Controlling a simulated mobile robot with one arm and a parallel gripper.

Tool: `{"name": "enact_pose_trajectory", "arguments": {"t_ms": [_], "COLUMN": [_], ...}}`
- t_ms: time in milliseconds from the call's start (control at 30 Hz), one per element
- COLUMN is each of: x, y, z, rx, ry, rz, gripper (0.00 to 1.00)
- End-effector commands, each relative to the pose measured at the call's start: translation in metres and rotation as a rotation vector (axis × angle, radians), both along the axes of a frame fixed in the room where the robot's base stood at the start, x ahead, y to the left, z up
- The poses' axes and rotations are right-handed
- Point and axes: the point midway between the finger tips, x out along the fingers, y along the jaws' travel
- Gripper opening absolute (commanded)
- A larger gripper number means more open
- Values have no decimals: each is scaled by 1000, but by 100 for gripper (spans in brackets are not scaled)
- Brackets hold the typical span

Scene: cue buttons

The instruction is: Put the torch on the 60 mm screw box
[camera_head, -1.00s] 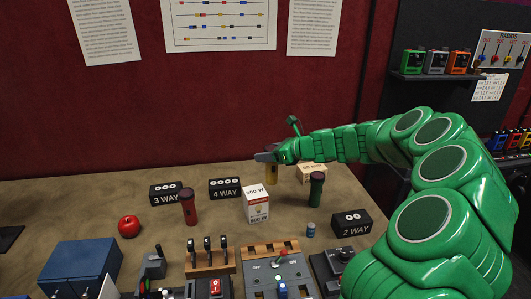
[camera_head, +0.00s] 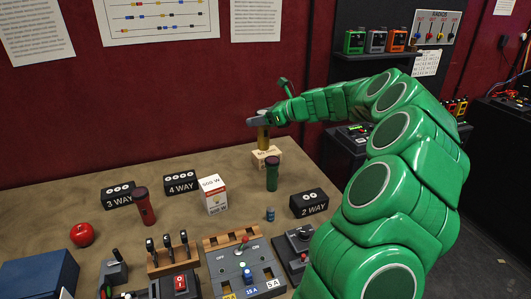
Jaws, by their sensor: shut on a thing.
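My gripper (camera_head: 266,121) is shut on a yellow-brown torch (camera_head: 263,141) and holds it upright. The torch's lower end shows right at the top of a pale tan box (camera_head: 272,161) at the back of the table. I cannot tell whether it touches the box. The box's printed label is too small and partly covered to read fully. A green torch (camera_head: 272,174) stands upright just in front of the box. A red torch (camera_head: 145,206) stands at the left.
A white 500 W bulb box (camera_head: 215,197) and black boxes marked 3 WAY (camera_head: 118,196), 4 WAY (camera_head: 181,183) and 2 WAY (camera_head: 309,203) stand around. Bare table shows behind the bulb box.

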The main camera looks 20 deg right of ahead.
Motion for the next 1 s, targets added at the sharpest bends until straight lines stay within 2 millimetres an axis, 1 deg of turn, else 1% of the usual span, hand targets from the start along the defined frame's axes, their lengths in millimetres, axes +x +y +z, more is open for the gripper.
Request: {"name": "enact_pose_trajectory", "arguments": {"t_ms": [33,100,267,367,467,1000], "x": [2,3,5,9,17,68], "y": [-12,-21,-35,-38,-39,-50], "z": [4,9,16,15,10,-12], "rx": [-5,-6,-8,-8,-7,-8], "ry": [-1,-1,-1,1,3,1], "rz": [-8,-9,-14,-14,-13,-14], "gripper": [19,19,19,19,19,19]}}
